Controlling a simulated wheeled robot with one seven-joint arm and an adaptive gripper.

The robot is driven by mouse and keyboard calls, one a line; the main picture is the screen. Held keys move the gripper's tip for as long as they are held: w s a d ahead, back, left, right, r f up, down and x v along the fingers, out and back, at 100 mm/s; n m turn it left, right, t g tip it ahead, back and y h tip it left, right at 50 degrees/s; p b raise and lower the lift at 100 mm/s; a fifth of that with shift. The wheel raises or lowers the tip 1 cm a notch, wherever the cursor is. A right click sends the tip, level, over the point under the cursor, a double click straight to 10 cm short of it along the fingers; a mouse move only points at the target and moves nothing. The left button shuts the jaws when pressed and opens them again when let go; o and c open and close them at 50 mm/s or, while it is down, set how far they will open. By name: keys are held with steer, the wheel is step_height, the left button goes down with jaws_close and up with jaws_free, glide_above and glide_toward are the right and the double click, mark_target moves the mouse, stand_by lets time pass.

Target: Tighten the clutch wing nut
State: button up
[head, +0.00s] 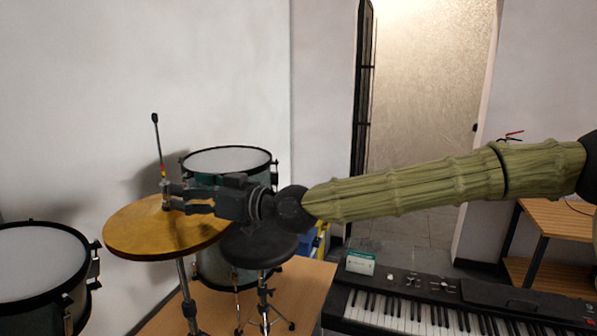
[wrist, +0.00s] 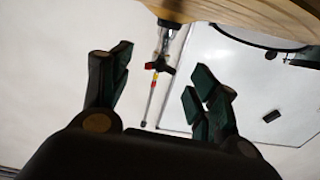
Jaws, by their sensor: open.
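The hi-hat cymbal (head: 130,240) is brass-coloured and lies flat on its stand, with a thin pull rod (head: 157,145) rising from its middle. In the wrist view the scene looks upside down: the cymbal (wrist: 262,14) is at the top and the rod (wrist: 151,98) points downward. The dark clutch wing nut (wrist: 159,66) sits on the clutch at the rod. My gripper (head: 172,194) reaches in level from the right, just above the cymbal. Its fingers (wrist: 160,70) are open, with the wing nut showing between them; I see no contact. In the head view the fingers largely hide the wing nut.
A drum (head: 228,160) stands behind the cymbal, another drum (head: 40,265) at the left. A round black stool seat (head: 258,248) is below my gripper. A keyboard (head: 440,310) lies at the front right. The pale wall is close behind the cymbal.

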steer(key=shift+b+v, duration=0.9)
steer(key=shift+v, duration=1.65)
steer(key=shift+s+a, duration=0.1)
steer(key=shift+a, duration=0.05)
